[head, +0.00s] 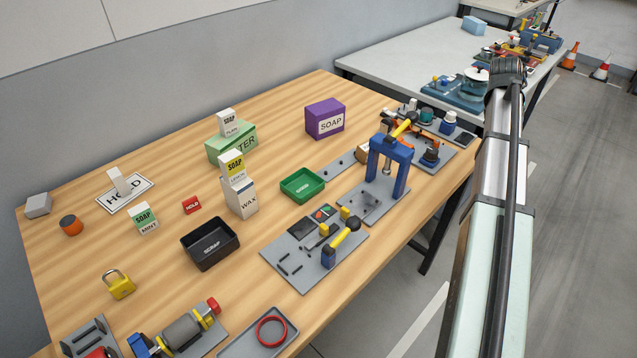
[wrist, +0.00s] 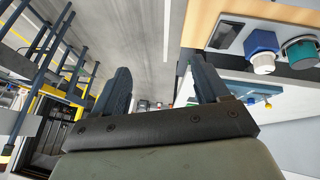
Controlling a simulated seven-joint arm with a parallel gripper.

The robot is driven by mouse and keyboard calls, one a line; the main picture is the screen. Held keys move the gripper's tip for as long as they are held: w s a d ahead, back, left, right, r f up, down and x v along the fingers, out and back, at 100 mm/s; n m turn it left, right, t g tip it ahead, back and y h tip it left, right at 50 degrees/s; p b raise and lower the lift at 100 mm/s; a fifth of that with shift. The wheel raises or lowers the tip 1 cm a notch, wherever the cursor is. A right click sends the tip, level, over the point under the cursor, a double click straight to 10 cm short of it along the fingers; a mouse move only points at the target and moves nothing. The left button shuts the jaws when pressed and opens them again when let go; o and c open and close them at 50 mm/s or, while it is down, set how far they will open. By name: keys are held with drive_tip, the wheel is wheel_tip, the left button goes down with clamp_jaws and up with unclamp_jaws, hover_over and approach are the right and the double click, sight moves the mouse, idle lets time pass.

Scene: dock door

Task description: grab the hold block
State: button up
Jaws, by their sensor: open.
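The block is not in the wrist view. The fingers cannot be made out in the head view.
A black SCRAP bin (head: 210,244) stands in front of the block, and a green GOOD tray (head: 302,185) to its right. A white HOLD card (head: 110,203) lies to its left with a pale block on it. A blue press frame (head: 402,172) stands near the right edge.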

drive_tip(key=w+a+n+y, duration=0.2)
drive_tip(key=w+a+n, duration=0.1)
drive_tip(key=a, duration=1.5)
drive_tip(key=w+a+n+y, duration=0.15)
drive_tip(key=w+a, duration=0.25)
drive_tip(key=a, duration=1.4)
drive_tip(key=n+g+y, duration=0.2)
drive_tip(key=n+g, duration=0.1)
drive_tip(key=n, duration=0.7)
hover_over(189, 200)
drive_tip(key=f, duration=0.8)
drive_tip(key=shift+w+f, duration=0.25)
drive_tip(key=shift+w, duration=0.05)
drive_tip(key=shift+s+f, duration=0.15)
drive_tip(key=shift+f, duration=2.5)
